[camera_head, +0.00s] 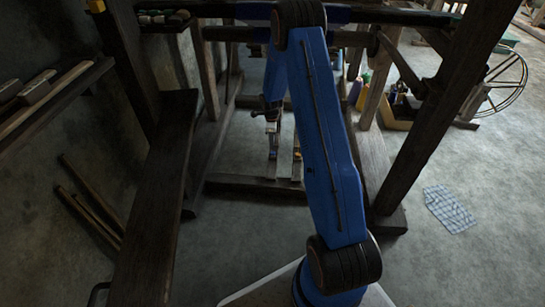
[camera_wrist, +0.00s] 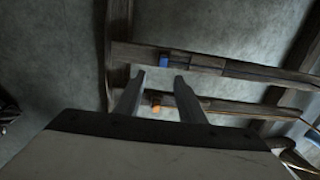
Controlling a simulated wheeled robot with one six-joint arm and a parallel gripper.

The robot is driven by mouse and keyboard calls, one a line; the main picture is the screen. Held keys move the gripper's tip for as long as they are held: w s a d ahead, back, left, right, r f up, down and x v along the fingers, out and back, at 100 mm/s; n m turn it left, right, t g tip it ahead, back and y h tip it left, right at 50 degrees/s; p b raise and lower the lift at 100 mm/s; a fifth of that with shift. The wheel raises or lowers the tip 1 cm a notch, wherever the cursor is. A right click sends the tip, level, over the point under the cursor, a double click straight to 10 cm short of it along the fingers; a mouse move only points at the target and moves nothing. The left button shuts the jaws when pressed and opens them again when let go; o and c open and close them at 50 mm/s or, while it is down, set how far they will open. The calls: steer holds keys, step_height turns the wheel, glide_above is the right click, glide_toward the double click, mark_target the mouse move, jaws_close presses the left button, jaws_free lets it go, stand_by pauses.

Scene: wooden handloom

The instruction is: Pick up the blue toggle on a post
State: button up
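A small blue piece, which looks like the blue toggle (camera_wrist: 164,60), sits on a dark wooden beam in the wrist view. It shows just beyond my fingertips, near the middle of the gap between them. My gripper (camera_wrist: 159,76) is open, with its two fingers apart and nothing between them. I cannot tell the distance from the fingertips to the toggle. In the head view, my gripper (camera_head: 272,128) hangs inside the loom frame, partly hidden by my blue arm.
A small orange piece (camera_wrist: 156,103) sits on a second, nearer beam, seen between my fingers. Dark loom posts and beams (camera_head: 440,110) surround my arm. A wooden bench (camera_head: 160,215) stands at the left. A checked cloth (camera_head: 449,208) lies on the open floor at the right.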

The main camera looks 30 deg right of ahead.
glide_above(273, 152)
steer(key=s+a, duration=0.1)
steer(key=s, duration=0.1)
step_height(273, 152, down, 8)
steer(key=shift+w+d+f, duration=0.15)
steer(key=shift+w+f, duration=0.15)
steer(key=shift+f, duration=0.55)
steer(key=shift+w+d+f, duration=0.1)
steer(key=shift+w+f, duration=0.15)
steer(key=shift+f, duration=0.65)
steer(key=shift+w+d+f, duration=0.15)
steer(key=shift+w+f, duration=0.15)
steer(key=shift+f, duration=0.55)
steer(key=shift+c, duration=0.6)
jaws_close()
